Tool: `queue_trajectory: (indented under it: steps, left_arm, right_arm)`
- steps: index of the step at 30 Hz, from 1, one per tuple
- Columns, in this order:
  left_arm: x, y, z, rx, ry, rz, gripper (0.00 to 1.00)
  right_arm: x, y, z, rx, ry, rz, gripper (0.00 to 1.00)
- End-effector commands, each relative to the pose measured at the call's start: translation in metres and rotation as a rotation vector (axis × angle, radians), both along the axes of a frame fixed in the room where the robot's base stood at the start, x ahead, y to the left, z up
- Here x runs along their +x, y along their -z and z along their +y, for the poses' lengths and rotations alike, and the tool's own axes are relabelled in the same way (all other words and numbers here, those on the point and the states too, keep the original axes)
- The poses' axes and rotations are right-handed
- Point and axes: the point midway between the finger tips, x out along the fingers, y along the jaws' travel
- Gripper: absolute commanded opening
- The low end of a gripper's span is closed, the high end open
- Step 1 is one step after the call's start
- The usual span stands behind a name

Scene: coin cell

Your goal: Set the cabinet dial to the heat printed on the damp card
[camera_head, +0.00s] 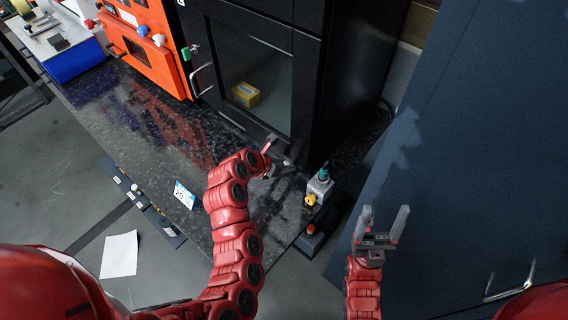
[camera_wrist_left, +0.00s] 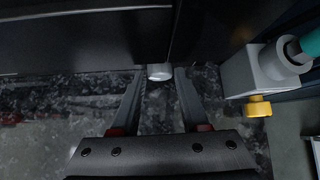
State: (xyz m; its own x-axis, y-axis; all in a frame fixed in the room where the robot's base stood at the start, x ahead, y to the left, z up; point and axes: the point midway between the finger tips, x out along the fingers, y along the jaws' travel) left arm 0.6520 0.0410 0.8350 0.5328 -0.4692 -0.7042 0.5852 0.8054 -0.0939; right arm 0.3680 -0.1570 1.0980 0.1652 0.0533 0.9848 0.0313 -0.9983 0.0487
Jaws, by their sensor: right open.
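The black cabinet (camera_head: 308,75) with a glass door stands at the back of the dark speckled counter. A small silver round piece (camera_wrist_left: 160,72) shows at its lower edge in the left wrist view; I cannot tell if it is the dial. My left gripper (camera_head: 268,155) is open and low in front of the cabinet. Its fingers (camera_wrist_left: 160,80) point at the silver piece, which appears between their tips; contact is unclear. A white and blue card (camera_head: 184,195) lies at the counter's front edge, its print too small to read surely. My right gripper (camera_head: 386,222) is open and empty, right of the counter.
A grey fitting (camera_head: 320,187) with a teal top and yellow knob stands right of my left gripper; it also shows in the left wrist view (camera_wrist_left: 262,70). A yellow box (camera_head: 246,95) is behind the glass. An orange unit (camera_head: 150,45) stands left. Paper (camera_head: 119,255) lies on the floor.

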Motion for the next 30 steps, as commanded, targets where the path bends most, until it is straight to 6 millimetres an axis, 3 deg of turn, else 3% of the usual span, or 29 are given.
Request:
queue_trajectory:
  steps: [1,7,17,30]
  left_arm:
    - [0.0,0.0,0.0,0.0,0.0,0.0,0.34]
    - [0.0,0.0,0.0,0.0,0.0,0.0,0.0]
    - [-0.001,-0.002,-0.001,0.021,0.0,-0.015,0.0]
    - [-0.004,-0.003,-0.006,0.24,0.002,-0.174,0.0]
  right_arm:
    - [0.0,0.0,0.0,0.0,0.0,0.0,0.68]
    - [0.0,0.0,0.0,0.0,0.0,0.0,0.68]
    - [0.0,-0.005,0.0,0.0,0.0,0.0,0.68]
    - [0.0,-0.036,0.0,0.0,0.0,0.0,0.68]
